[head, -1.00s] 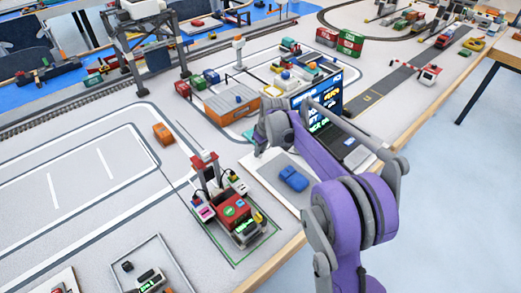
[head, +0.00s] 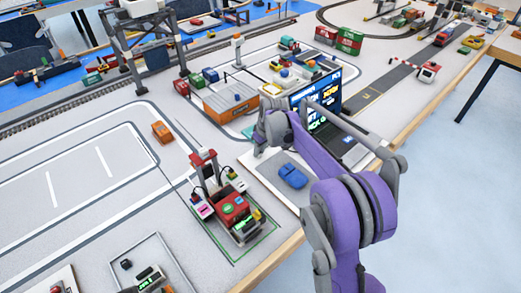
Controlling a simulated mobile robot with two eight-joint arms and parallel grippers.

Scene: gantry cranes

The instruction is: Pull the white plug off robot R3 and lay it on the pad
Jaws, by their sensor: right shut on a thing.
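My right arm comes in from the lower right, and its gripper (head: 260,143) is at the far end, beside the open laptop and above the far edge of the grey pad (head: 264,172). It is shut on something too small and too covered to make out. I cannot pick out the white plug. A red machine with a green round label (head: 229,209) and a mast stands inside a green outline left of the pad. I cannot read R3 on anything. My left gripper is out of view.
The open laptop (head: 350,150) stands close behind my right arm. An orange-sided box (head: 232,107) is beyond the gripper. A small orange block (head: 162,132) sits on the marked floor at left. The table's front edge (head: 272,257) runs past the red machine.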

